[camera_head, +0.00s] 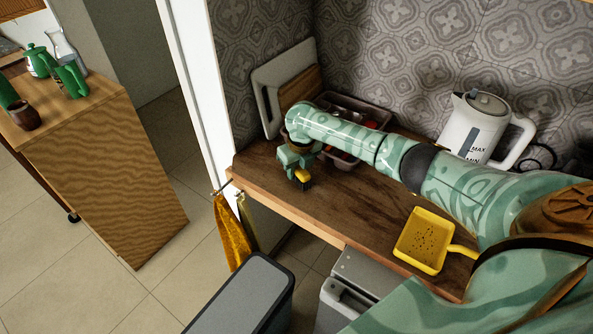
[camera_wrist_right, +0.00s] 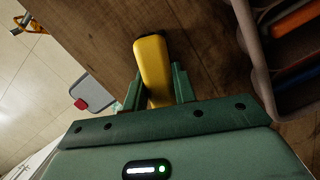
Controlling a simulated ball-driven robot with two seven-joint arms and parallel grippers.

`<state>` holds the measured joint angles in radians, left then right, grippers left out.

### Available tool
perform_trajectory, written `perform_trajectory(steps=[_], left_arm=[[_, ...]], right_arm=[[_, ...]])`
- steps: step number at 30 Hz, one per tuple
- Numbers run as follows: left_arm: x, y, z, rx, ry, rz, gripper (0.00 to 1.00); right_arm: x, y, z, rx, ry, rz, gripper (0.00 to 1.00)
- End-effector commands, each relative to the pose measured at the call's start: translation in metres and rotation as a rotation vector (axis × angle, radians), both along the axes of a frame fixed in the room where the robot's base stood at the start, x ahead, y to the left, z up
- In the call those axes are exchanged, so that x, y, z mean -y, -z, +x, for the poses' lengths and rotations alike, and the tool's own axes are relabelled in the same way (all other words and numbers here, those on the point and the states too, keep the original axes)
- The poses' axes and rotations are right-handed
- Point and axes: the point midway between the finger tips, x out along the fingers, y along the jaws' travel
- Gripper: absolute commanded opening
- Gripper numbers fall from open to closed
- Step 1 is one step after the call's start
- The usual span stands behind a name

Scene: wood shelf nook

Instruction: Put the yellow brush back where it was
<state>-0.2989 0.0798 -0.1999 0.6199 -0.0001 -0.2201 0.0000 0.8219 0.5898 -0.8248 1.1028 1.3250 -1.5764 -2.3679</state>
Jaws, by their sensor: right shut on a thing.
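My right gripper (camera_head: 297,167) is at the left part of the wooden shelf, pointing down. It is shut on the yellow brush (camera_head: 302,176), whose dark bristles show just below the jaws. In the right wrist view the yellow handle (camera_wrist_right: 152,65) of the brush sits between the two green fingers (camera_wrist_right: 155,92). I cannot tell whether the bristles touch the wood. A yellow dustpan (camera_head: 424,238) lies on the shelf to the right, with crumbs in its pan. My left gripper is not in view.
A grey bin of utensils (camera_head: 345,163) stands behind the gripper, also in the right wrist view (camera_wrist_right: 259,60). Cutting boards (camera_head: 268,85) lean at the back left. A white kettle (camera_head: 474,125) stands back right. A yellow cloth (camera_head: 232,235) hangs at the left edge. The shelf (camera_head: 350,205) between gripper and dustpan is clear.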

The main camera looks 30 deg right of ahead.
Motion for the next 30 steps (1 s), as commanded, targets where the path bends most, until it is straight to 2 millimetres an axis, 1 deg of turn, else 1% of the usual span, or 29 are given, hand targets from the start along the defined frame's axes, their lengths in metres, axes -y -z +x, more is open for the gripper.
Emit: perform_trajectory(steps=[5, 10, 11, 12, 13, 20, 23, 26, 30], left_arm=[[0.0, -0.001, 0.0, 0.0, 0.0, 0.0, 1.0], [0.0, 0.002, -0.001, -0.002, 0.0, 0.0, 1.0], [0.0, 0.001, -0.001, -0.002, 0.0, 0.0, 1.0], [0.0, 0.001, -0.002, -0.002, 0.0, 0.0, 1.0], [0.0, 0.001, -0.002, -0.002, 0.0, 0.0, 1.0], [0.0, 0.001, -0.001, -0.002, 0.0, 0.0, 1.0], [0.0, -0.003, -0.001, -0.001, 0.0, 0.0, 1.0], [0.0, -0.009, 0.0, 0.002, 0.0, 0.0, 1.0], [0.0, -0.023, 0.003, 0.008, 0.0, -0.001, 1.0]], right_arm=[[0.0, -0.002, 0.0, 0.002, 0.0, 0.0, 0.09], [0.0, 0.003, 0.0, 0.001, 0.0, 0.001, 0.09], [0.0, 0.002, 0.0, 0.002, 0.0, 0.0, 0.35], [0.0, 0.002, 0.0, 0.002, 0.0, 0.001, 0.47], [0.0, 0.002, 0.0, 0.002, 0.0, 0.001, 0.49], [0.0, 0.002, 0.0, 0.002, 0.0, 0.001, 0.49], [0.0, -0.004, 0.0, 0.003, 0.0, 0.001, 0.49], [0.0, -0.02, -0.001, 0.005, 0.001, 0.002, 0.49], [0.0, -0.054, -0.006, 0.006, 0.0, 0.001, 0.49]])
